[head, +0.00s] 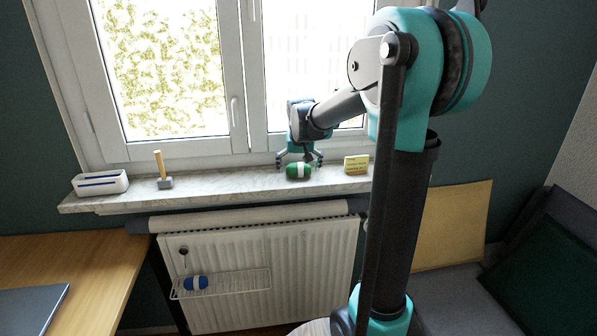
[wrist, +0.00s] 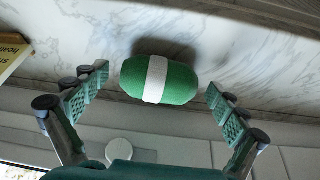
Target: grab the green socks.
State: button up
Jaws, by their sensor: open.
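The green socks are a rolled green bundle (head: 299,171) with a white band, lying on the marble window sill. In the wrist view the bundle (wrist: 180,82) lies just beyond and between my fingertips, with a gap on each side. My gripper (head: 300,160) is over the bundle in the head view, its fingers spread to either side. In the wrist view my gripper (wrist: 158,100) is wide open and empty, not touching the bundle as far as I can tell.
A yellow block with writing (head: 356,165) stands close by on the sill (head: 225,186). A hammer (head: 163,172) and a white container (head: 100,183) are farther left. The window (head: 170,70) is behind. Below, a blue-and-white bundle (head: 196,283) lies on a rack on the radiator (head: 310,270).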

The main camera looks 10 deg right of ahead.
jog(key=c, duration=1.2)
jog(key=shift+r, duration=0.1)
